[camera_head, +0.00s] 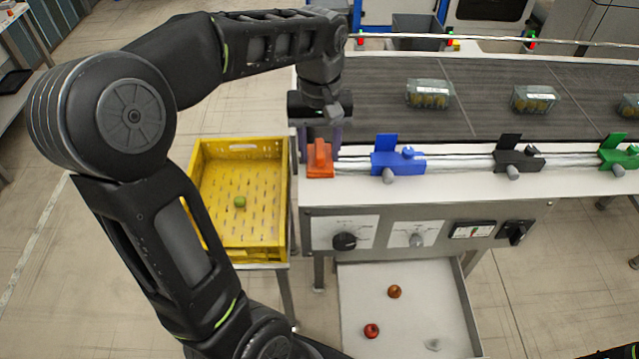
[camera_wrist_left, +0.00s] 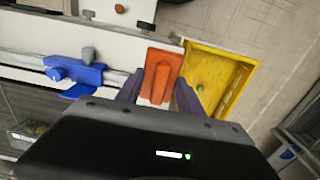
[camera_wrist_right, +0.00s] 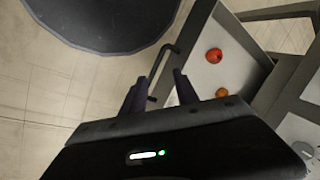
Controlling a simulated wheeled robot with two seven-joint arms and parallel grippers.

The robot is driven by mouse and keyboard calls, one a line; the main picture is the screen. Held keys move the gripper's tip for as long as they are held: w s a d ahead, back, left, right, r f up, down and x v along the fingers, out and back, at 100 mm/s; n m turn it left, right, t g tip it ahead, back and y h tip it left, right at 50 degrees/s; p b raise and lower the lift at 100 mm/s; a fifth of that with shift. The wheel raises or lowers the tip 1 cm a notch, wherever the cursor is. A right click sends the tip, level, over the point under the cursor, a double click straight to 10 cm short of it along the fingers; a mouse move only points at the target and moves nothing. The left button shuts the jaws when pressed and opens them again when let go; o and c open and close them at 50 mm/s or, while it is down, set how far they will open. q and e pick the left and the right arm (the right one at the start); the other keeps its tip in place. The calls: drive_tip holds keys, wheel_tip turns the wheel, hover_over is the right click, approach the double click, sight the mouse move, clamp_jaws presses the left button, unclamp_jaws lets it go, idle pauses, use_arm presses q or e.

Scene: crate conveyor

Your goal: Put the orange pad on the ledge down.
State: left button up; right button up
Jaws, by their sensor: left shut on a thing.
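The orange pad (camera_head: 320,160) is at the left end of the white ledge (camera_head: 450,184) along the front of the conveyor. It has a raised grip block on a flat plate. My left gripper (camera_head: 321,143) comes down from above onto it. In the left wrist view the orange pad (camera_wrist_left: 160,72) sits between the two purple fingers, and the gripper is shut on it. I cannot tell whether its underside touches the ledge. My right gripper (camera_wrist_right: 160,90) shows in the right wrist view with its fingers apart and nothing between them.
Blue (camera_head: 398,162), black (camera_head: 518,160) and green (camera_head: 620,158) pads stand along the rail to the right. A yellow crate (camera_head: 195,185) with a green fruit stands left of the ledge. Clear fruit packs (camera_head: 429,92) lie on the belt. A white tray (camera_head: 410,325) below holds fruit.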

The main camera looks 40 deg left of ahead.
sight(320, 148)
use_arm(q)
wheel_tip(320, 148, down, 5)
drive_tip(key=shift+f, duration=0.1)
drive_tip(key=shift+f+p, duration=0.3)
drive_tip(key=shift+f, duration=1.5)
drive_tip(key=shift+f, duration=0.25)
drive_tip(key=o, duration=1.3)
drive_tip(key=shift+r, duration=0.15)
wheel_tip(320, 148, up, 12)
drive_tip(key=shift+r, duration=0.1)
